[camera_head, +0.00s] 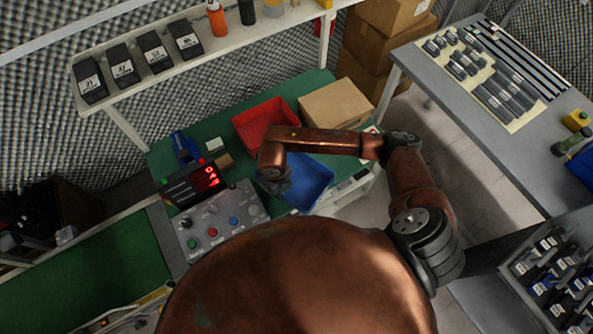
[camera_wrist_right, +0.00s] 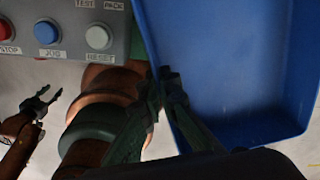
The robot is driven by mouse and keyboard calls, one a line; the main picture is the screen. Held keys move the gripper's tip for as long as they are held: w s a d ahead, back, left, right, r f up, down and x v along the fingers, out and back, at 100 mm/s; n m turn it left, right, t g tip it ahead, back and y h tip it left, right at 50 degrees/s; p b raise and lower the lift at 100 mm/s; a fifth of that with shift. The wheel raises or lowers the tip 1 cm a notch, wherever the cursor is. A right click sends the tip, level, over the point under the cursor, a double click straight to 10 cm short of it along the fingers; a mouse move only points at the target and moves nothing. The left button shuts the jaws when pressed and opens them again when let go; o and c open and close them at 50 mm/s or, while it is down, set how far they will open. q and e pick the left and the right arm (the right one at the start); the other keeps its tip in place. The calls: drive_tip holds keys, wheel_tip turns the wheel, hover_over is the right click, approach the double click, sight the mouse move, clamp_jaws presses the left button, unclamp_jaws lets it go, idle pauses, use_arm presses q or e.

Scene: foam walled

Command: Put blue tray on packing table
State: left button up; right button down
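The blue tray (camera_head: 312,180) is beside the control panel, at the near edge of the green-topped table (camera_head: 312,88), which I take for the packing table. I cannot tell whether it rests on the top or hangs just above it. My right gripper (camera_head: 274,188) is at the tray's left side. In the right wrist view the tray (camera_wrist_right: 225,60) fills the right half, and the fingertips (camera_wrist_right: 160,76) are close together on its side wall. My left gripper (camera_wrist_right: 45,103) shows in the right wrist view, fingers apart and empty, over grey floor. It is hidden in the head view.
A red tray (camera_head: 265,122) and a cardboard box (camera_head: 336,104) stand behind the blue tray. The button panel (camera_head: 222,220) and the red-digit display (camera_head: 192,184) stand to its left. A shelf with black bins (camera_head: 122,66) runs above. A grey table (camera_head: 450,88) is at right.

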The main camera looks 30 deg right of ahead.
sight(293, 179)
drive_tip(key=w+d+f, duration=0.2)
drive_tip(key=d, duration=0.1)
drive_tip(key=w+d+f, duration=0.1)
drive_tip(key=w, duration=0.1)
drive_tip(key=shift+d, duration=0.4)
drive_tip(key=w+d+f, duration=0.1)
drive_tip(key=d+f, duration=0.1)
drive_tip(key=f, duration=0.1)
drive_tip(key=w+d+f+b, duration=0.1)
drive_tip(key=shift+w+d+f, duration=0.1)
drive_tip(key=shift+w+f, duration=0.15)
drive_tip(key=shift+w, duration=0.05)
drive_tip(key=shift+w+d+f, duration=0.2)
drive_tip(key=shift+w+f, duration=0.05)
drive_tip(key=shift+f, duration=0.1)
drive_tip(key=shift+w+d+f, duration=0.1)
drive_tip(key=shift+d+f, duration=0.1)
drive_tip(key=shift+f, duration=0.05)
wheel_tip(293, 179, down, 2)
drive_tip(key=shift+f, duration=0.65)
use_arm(q)
drive_tip(key=shift+s+f, duration=0.4)
drive_tip(key=shift+s, duration=0.25)
drive_tip(key=shift+s+f, duration=0.4)
drive_tip(key=shift+s, duration=0.2)
use_arm(e)
drive_tip(key=shift+w, duration=0.1)
use_arm(q)
drive_tip(key=shift+f+b, duration=0.1)
drive_tip(key=shift+b, duration=0.2)
